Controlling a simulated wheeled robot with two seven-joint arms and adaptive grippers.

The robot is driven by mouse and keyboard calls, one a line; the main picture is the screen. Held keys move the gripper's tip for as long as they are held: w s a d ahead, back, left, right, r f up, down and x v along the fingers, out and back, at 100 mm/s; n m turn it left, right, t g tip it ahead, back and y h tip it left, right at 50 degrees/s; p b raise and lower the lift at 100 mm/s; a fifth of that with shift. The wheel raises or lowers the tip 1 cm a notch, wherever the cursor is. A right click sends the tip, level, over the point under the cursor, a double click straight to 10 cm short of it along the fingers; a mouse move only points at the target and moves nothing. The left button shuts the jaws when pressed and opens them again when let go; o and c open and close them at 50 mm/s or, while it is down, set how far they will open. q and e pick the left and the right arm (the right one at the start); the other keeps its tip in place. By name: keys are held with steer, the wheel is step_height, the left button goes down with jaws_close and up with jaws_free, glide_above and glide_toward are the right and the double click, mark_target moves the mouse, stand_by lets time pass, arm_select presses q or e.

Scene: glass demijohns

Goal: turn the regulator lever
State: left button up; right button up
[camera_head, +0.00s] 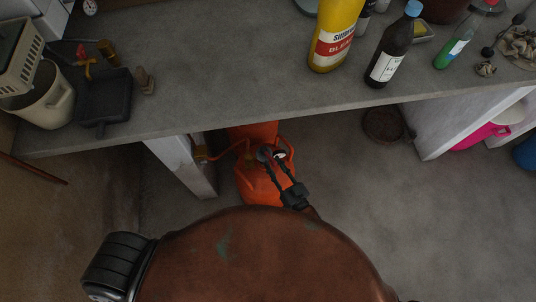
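An orange gas cylinder (250,185) stands on the floor under the counter, with an orange guard around its top. A small grey and dark regulator (264,153) sits at its top; its lever is too small to make out. An orange hose (228,153) runs left from the top. My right gripper (272,157) reaches up from below, its two dark fingers apart, with the tips at the regulator. I cannot tell whether they touch it. My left gripper is not in view.
A grey counter (220,70) overhangs the cylinder, with a pale support (183,165) to its left. A yellow bottle (334,35), a dark bottle (395,48) and a green bottle (458,42) stand on top. A dark round basket (386,124) is on the floor at right.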

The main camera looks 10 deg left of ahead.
steer(key=shift+v, duration=2.35)
steer(key=shift+c, duration=0.3)
